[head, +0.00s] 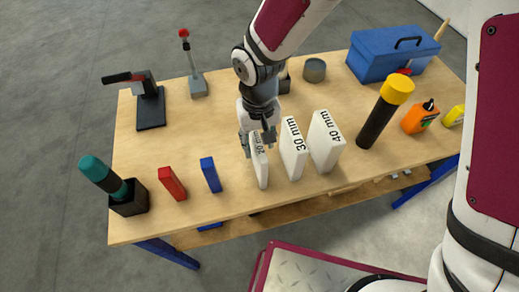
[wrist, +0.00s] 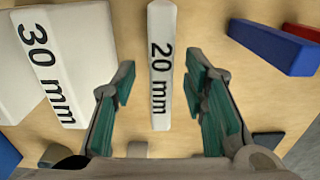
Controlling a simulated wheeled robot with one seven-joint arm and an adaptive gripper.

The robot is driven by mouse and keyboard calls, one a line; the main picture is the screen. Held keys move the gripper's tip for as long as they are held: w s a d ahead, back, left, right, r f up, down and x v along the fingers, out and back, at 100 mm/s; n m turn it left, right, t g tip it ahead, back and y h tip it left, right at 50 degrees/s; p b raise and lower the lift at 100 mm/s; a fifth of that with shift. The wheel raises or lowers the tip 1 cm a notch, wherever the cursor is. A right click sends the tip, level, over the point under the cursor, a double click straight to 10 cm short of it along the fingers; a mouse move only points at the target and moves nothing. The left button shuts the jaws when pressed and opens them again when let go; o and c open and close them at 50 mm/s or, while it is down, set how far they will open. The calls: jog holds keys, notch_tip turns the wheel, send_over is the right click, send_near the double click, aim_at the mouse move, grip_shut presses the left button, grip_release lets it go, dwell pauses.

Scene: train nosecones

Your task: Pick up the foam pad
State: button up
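Three white foam pads stand upright in a row on the wooden table, marked 20 mm (head: 262,174), 30 mm (head: 292,158) and 40 mm (head: 324,150). My gripper (head: 257,140) is open over the top of the 20 mm pad. In the wrist view, the 20 mm pad (wrist: 160,60) lies between my two teal-lined fingers (wrist: 159,82), with a gap on each side. The 30 mm pad (wrist: 65,55) is left of the fingers there. In the head view, my fingers hide part of the 20 mm pad's upper end.
A blue block (head: 210,175) and a red block (head: 172,184) stand left of the pads. A black cylinder with yellow cap (head: 385,113) and an orange bottle (head: 418,118) stand right. A blue toolbox (head: 378,62) is at the back. The wooden table (head: 215,125) is bare left of my gripper.

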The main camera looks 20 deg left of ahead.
jog(key=shift+f, duration=1.6)
grip_shut()
jog(key=shift+r, duration=0.1)
